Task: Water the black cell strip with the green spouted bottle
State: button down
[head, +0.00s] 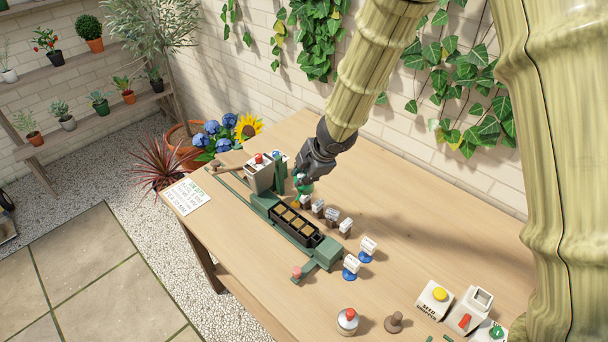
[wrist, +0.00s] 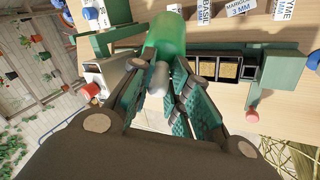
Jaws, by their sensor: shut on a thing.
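The black cell strip (head: 318,238) sits in a green holder (head: 326,256) on the wooden table. Its cells show brown fill in the head view, and part of the strip (wrist: 250,72) shows in the wrist view. My gripper (head: 303,177) is shut on the green spouted bottle (head: 304,187), above the table by the strip's far left end. In the wrist view the bottle (wrist: 166,38) lies between the fingers of my gripper (wrist: 162,82). The fingers hide part of it, and I cannot tell its exact tilt.
White label markers (head: 345,226) stand along the strip's right side. A grey box with a red knob (head: 259,159) stands at the holder's far left end. A jar (head: 347,321), a brown knob (head: 396,322) and a seed box (head: 433,299) stand nearer. The table's right middle is clear.

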jog(key=shift+w, duration=0.1)
jog(key=shift+r+p, duration=0.2)
jog(key=shift+p, duration=0.4)
jog(key=p, duration=0.3)
jog(key=shift+w+r, duration=0.1)
jog(key=shift+w, duration=0.05)
jog(key=shift+w+g+p, duration=0.1)
jog(key=shift+g+p, duration=0.3)
jog(key=shift+p, duration=1.7)
jog(key=shift+f+b, duration=0.35)
jog(key=shift+b, duration=0.95)
jog(key=b, duration=0.6)
jog(key=shift+s+f+t, duration=0.1)
jog(key=shift+s+t, duration=0.15)
jog(key=shift+t, duration=0.15)
jog(key=shift+r+p, duration=0.35)
jog(key=shift+p, duration=0.8)
jog(key=p, duration=0.3)
jog(key=g+p, duration=0.1)
jog(key=p, duration=0.3)
jog(key=shift+w+d+r, duration=0.1)
jog(key=shift+w+r, duration=0.05)
jog(key=shift+w, duration=0.1)
